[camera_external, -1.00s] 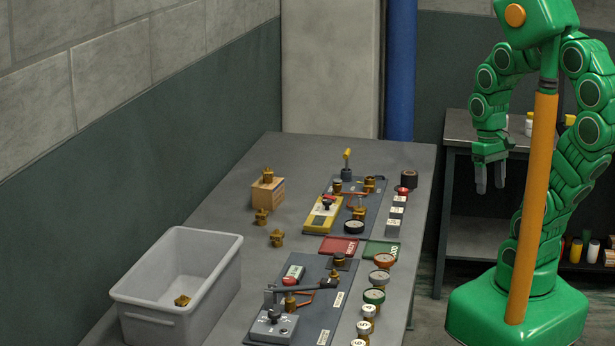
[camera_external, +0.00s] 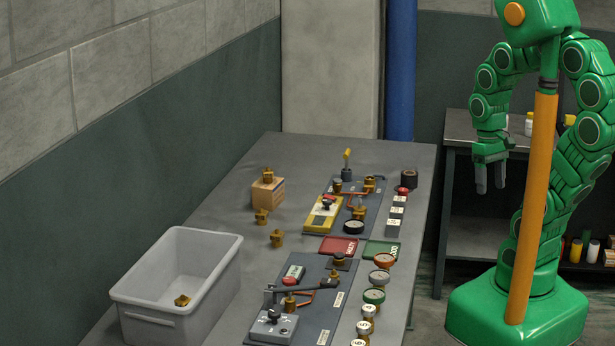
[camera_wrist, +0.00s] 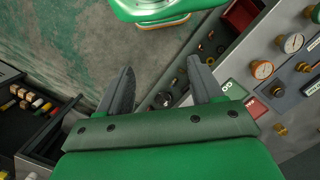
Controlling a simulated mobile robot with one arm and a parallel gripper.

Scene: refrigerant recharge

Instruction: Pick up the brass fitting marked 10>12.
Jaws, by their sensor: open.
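Several loose brass fittings show in the external view; their markings are too small to read, so I cannot tell which is 10>12. One fitting (camera_external: 268,175) sits on a small cardboard box. Two more, a nearer fitting (camera_external: 277,238) and a fitting beside the box (camera_external: 261,216), stand on the bench top. Another fitting (camera_external: 182,300) lies in the grey bin. My gripper (camera_external: 490,180) hangs open and empty, right of the bench and well away from the fittings. Its spread fingers also show in the wrist view (camera_wrist: 160,72), with nothing between them.
The grey bin (camera_external: 143,305) stands at the bench's near left. Panels with gauges, pipes and valves, such as the nearer panel (camera_external: 322,322), fill the right side. Red (camera_external: 338,246) and green (camera_external: 382,252) trays lie between them. A shelf table (camera_external: 460,130) stands behind my arm.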

